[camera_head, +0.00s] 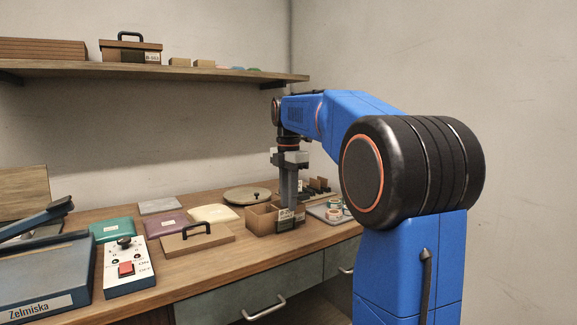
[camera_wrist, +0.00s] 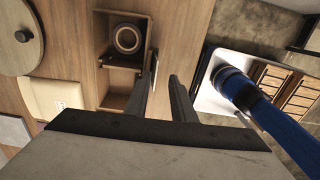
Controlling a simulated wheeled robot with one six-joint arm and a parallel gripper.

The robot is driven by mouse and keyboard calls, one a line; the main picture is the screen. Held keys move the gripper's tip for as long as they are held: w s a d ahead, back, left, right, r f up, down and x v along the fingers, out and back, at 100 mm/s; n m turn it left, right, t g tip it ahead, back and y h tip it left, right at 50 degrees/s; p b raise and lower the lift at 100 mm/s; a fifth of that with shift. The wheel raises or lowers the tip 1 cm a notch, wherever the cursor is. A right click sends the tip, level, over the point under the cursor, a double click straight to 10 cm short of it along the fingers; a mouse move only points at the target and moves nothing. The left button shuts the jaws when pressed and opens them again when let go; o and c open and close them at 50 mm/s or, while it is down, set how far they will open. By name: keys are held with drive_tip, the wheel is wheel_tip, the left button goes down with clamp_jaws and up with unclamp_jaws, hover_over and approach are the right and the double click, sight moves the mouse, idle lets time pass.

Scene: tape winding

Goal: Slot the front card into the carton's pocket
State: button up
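The carton (camera_head: 262,219) is an open light-brown box with compartments on the bench. In the wrist view the carton (camera_wrist: 149,30) shows from above, with a dark round item in one compartment. The front card (camera_head: 287,214), dark with a pale label, stands upright at the carton's right side. In the wrist view the card (camera_wrist: 155,62) shows as a thin dark edge beside the carton wall; whether it touches the wall or sits in the pocket is unclear. My gripper (camera_wrist: 162,75) points down over the card, its fingers apart, the left fingertip very close to it.
A grey tray (camera_head: 321,210) with tape rolls lies right of the carton. A round lidded disc (camera_head: 246,195) lies behind it. A brown board with a handle (camera_head: 198,240), coloured packets and a switch box (camera_head: 127,270) lie left. A shelf (camera_head: 170,77) runs above.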

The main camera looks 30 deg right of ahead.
wheel_tip(320, 180, up, 15)
idle(0.4)
idle(0.5)
drive_tip(key=s+a+f+m+t, duration=0.1)
drive_tip(key=s+a+f+m, duration=0.4)
drive_tip(key=s+f, duration=0.5)
drive_tip(key=s+a+f+m+t, duration=0.2)
drive_tip(key=s+a+f+m, duration=0.3)
drive_tip(key=s+f, duration=0.5)
drive_tip(key=s+a+f+m+t, duration=0.1)
drive_tip(key=s+a+f+m, duration=0.4)
drive_tip(key=f, duration=1.1)
drive_tip(key=s+m, duration=0.3)
drive_tip(key=s, duration=0.2)
drive_tip(key=shift+a+f+m+t, duration=0.3)
drive_tip(key=shift+a+t, duration=0.1)
